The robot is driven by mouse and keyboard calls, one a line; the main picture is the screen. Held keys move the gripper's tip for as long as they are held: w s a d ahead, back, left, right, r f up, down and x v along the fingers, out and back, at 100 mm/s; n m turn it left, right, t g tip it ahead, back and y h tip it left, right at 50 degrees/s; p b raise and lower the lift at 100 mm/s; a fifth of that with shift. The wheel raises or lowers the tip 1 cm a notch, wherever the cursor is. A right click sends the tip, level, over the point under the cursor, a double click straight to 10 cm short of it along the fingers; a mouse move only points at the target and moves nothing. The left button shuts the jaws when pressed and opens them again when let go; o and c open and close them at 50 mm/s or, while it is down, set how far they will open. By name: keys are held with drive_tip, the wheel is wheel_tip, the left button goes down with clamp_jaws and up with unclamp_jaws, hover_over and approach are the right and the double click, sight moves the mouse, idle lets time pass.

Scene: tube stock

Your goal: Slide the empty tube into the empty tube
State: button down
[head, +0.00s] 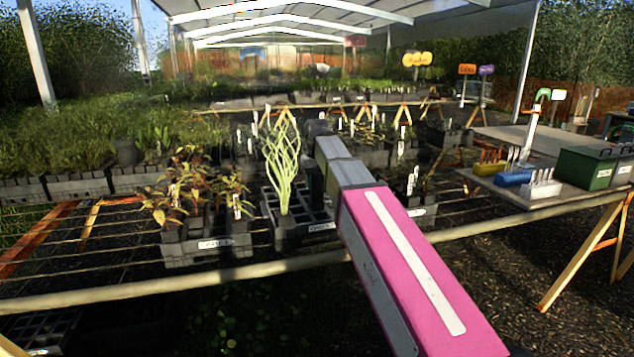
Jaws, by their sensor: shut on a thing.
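My gripper (313,172) is at the end of my pink arm, over the right side of a dark crate (291,238) at the front of the bench. It is shut on a dark tube, which is hard to tell from the dark fingers and is partly hidden by my arm. The crate is a grid of square cells, and several cells near my gripper look empty. A tall, pale green wispy plant (284,165) stands in the crate, just left of my gripper. I cannot tell whether the held tube touches the crate.
A crate of reddish leafy plants (180,195) stands close on the left. More crated plants fill the bench behind. The slatted front bench is partly bare.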

drive_tip(key=shift+s+d+f, duration=0.1)
drive_tip(key=shift+s+f, duration=0.35)
drive_tip(key=shift+f, duration=0.25)
drive_tip(key=shift+c, duration=2.1)
unclamp_jaws()
drive_tip(key=shift+r, duration=0.1)
wheel_tip(320, 180, up, 12)
drive_tip(key=shift+w, duration=0.3)
